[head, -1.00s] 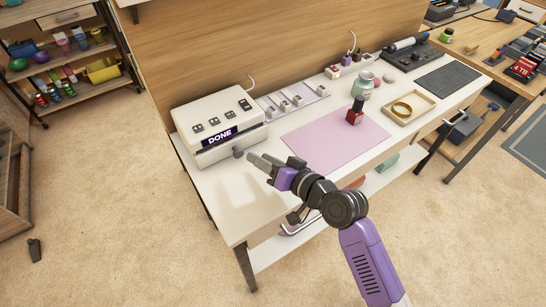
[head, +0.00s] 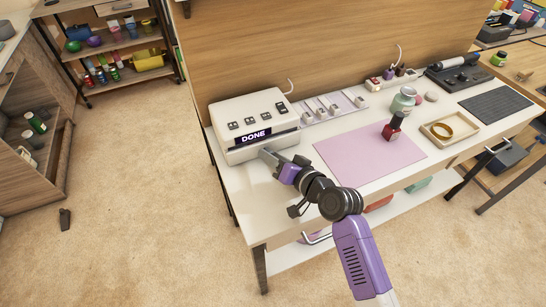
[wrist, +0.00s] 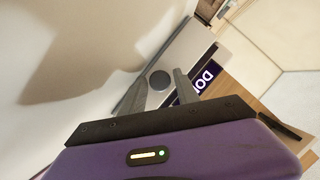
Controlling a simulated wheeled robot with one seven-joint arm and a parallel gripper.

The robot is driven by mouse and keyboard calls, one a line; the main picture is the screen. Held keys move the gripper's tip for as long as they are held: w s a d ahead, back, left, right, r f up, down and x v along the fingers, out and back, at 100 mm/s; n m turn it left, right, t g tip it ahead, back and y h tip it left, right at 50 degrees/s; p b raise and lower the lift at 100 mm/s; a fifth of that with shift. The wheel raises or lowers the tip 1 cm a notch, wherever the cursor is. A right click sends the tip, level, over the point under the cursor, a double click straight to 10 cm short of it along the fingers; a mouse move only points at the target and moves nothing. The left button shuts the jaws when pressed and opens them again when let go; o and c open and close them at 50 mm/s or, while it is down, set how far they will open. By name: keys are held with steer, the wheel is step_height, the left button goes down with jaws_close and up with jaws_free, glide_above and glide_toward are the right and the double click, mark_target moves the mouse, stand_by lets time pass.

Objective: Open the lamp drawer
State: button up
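The lamp is a white box (head: 258,111) with buttons on top and a dark "DONE" display, standing at the left end of the white desk. Its drawer front faces my gripper. In the wrist view, the round grey drawer knob (wrist: 160,79) shows between my two fingertips, with the dark blue display (wrist: 207,77) to its right. In the head view my gripper (head: 268,155) is right at the lamp's front and hides the knob. The fingers are apart, one on each side of the knob. I cannot tell whether they touch it. The drawer looks shut.
A pink mat (head: 368,152) lies right of my gripper, with a red bottle (head: 392,130) on it. A tray (head: 449,131) with a yellow ring stands further right. The white desk's (head: 243,196) front left corner is bare.

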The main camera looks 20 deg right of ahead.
steer(key=shift+c, duration=0.3)
jaws_close()
steer(key=shift+s, duration=0.1)
stand_by(1.0)
